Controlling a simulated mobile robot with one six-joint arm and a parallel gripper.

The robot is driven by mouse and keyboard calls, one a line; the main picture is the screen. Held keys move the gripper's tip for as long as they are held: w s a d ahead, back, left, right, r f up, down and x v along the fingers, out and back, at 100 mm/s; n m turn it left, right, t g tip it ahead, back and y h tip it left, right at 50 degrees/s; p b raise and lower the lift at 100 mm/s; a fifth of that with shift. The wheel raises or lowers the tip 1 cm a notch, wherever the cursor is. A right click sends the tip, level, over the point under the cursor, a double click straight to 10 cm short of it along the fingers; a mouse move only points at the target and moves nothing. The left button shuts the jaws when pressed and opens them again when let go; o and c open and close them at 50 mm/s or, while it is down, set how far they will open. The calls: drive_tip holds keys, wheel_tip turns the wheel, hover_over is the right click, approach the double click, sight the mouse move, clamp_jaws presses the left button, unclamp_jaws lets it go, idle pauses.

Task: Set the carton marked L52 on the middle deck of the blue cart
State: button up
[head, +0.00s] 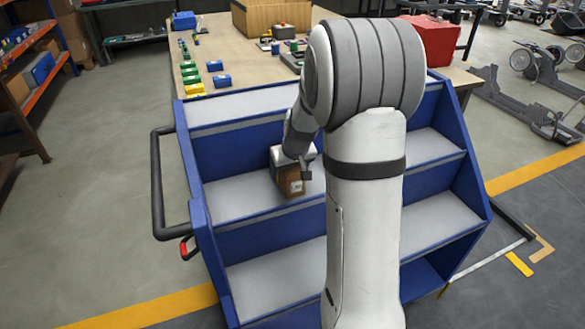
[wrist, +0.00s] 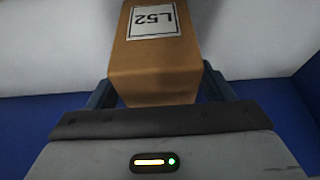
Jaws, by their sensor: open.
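The brown carton (head: 291,184) stands on the grey middle deck (head: 235,197) of the blue cart (head: 215,245), near the deck's middle. In the wrist view the carton (wrist: 152,62) shows a white label reading L52, upside down. My gripper (head: 303,168) is at the carton, partly hidden by its own wrist in the head view. In the wrist view my gripper's fingers (wrist: 158,92) stand open on either side of the carton. The carton's underside and its contact with the deck are mostly hidden.
My arm hides the cart's centre right. The middle deck is clear left of the carton. A wooden table (head: 250,65) behind the cart holds small coloured boxes, a wooden box (head: 270,16) and a red case (head: 432,40). A black handle (head: 157,190) sticks out at the cart's left.

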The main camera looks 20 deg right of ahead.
drive_tip(key=shift+s+r, duration=0.1)
drive_tip(key=shift+r, duration=0.4)
drive_tip(key=p+v, duration=0.1)
drive_tip(key=v, duration=0.9)
drive_tip(key=shift+s+r, duration=0.25)
drive_tip(key=shift+s+a+r, duration=0.1)
drive_tip(key=shift+s+r, duration=0.05)
drive_tip(key=shift+r, duration=0.1)
drive_tip(key=s+a+g, duration=0.1)
drive_tip(key=s+a, duration=0.4)
drive_tip(key=s, duration=0.6)
drive_tip(key=s+a+g, duration=0.1)
drive_tip(key=s+a, duration=0.4)
drive_tip(key=s, duration=0.6)
drive_tip(key=shift+s+a+f, duration=0.2)
drive_tip(key=shift+s+f, duration=0.05)
drive_tip(key=shift+f, duration=0.25)
drive_tip(key=w+p+v, duration=0.1)
drive_tip(key=p+v, duration=0.4)
drive_tip(key=v, duration=0.1)
drive_tip(key=shift+r+p, duration=0.2)
drive_tip(key=shift+p, duration=0.1)
